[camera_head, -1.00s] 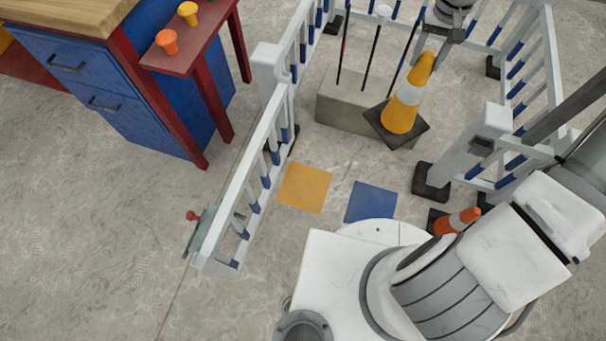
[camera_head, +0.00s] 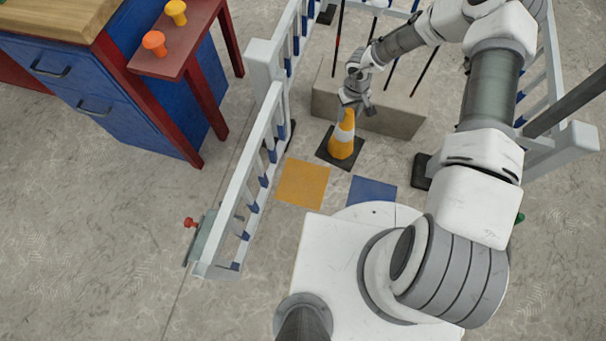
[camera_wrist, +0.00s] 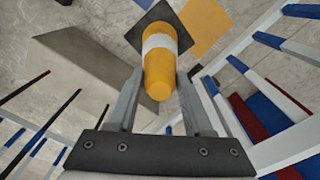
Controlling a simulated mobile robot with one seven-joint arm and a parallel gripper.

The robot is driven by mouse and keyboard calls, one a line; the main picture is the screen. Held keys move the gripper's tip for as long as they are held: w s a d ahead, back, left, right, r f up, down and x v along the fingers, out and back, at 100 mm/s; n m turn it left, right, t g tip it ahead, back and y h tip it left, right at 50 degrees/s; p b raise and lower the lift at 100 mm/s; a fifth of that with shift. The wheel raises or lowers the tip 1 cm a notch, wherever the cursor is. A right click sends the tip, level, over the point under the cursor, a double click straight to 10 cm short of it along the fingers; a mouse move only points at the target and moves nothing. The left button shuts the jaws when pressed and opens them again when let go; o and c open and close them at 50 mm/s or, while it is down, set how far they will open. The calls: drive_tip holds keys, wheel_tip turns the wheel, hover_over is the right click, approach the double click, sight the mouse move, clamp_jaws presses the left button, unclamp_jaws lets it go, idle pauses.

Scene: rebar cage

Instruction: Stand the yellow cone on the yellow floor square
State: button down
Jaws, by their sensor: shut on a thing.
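The yellow cone (camera_head: 342,135), with a white band and a dark square base, is upright just behind the yellow floor square (camera_head: 303,183). My gripper (camera_head: 356,100) is shut on the cone's top from above. In the wrist view my fingers (camera_wrist: 160,78) lie on either side of the yellow tip, and the cone (camera_wrist: 160,65) points toward me. I cannot tell whether the base touches the floor.
A blue floor square (camera_head: 372,191) lies right of the yellow one. A concrete block (camera_head: 395,118) stands close behind the cone. A white and blue railing (camera_head: 255,165) runs along the left. A red-legged bench with orange (camera_head: 154,43) and yellow (camera_head: 176,12) knobs stands beyond it.

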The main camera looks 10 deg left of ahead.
drive_tip(key=s+a+f+n+b, duration=0.1)
drive_tip(key=s+a+f+b, duration=0.2)
drive_tip(key=a+f, duration=0.3)
drive_tip(key=s+a+f+n+b, duration=0.1)
drive_tip(key=s+a+f+b, duration=0.3)
drive_tip(key=f, duration=0.7)
drive_tip(key=shift+s+a+f, duration=0.3)
drive_tip(key=shift+s+a, duration=0.85)
drive_tip(key=shift+s, duration=0.15)
drive_tip(key=shift+f, duration=0.15)
drive_tip(key=shift+c, duration=1.5)
unclamp_jaws()
